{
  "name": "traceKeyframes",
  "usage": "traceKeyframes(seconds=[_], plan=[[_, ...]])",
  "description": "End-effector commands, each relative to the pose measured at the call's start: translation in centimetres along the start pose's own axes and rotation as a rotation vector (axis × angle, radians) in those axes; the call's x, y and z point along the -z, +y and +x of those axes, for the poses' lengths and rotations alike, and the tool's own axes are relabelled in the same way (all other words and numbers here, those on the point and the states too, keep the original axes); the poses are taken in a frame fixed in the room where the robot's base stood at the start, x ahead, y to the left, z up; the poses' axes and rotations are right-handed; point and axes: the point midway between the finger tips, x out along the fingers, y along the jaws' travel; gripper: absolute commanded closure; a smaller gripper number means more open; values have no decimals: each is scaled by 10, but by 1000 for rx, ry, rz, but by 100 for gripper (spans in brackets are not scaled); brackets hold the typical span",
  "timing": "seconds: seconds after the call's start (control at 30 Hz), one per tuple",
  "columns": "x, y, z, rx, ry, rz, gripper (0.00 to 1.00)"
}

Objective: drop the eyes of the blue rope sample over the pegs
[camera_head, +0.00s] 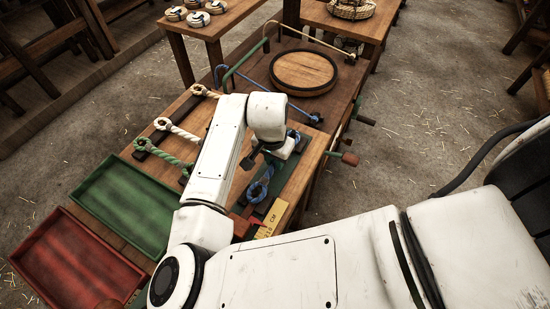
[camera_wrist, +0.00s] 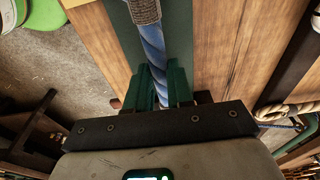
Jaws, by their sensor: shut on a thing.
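The blue rope sample (camera_wrist: 152,50) runs between the green fingers of my gripper (camera_wrist: 153,85) in the wrist view. My gripper is shut on the rope. A grey wrapped section (camera_wrist: 145,10) of the sample shows beyond the fingers at the top edge. In the head view a blue eye (camera_head: 262,184) of the sample shows below my wrist, over a dark green board (camera_head: 279,184). The other end is partly hidden by my wrist. I cannot tell pegs apart from the dark shapes around the eye, or whether the eye is around one.
Pale rope samples (camera_head: 178,130) lie at the table's left edge. A green tray (camera_head: 128,204) and a red tray (camera_head: 72,262) are at the lower left. A round wooden lid (camera_head: 303,72) and a thin blue rope (camera_head: 262,88) lie behind. A yellow label (camera_head: 272,218) stands near the front.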

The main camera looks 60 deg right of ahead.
Motion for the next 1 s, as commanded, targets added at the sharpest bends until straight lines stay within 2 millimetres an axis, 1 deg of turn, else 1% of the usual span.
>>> traceKeyframes(seconds=[0.7,0.73,1.0], plan=[[-1,0,8,0,0,-1,100],[-1,0,8,0,0,-1,76],[-1,0,7,0,0,0,50]])
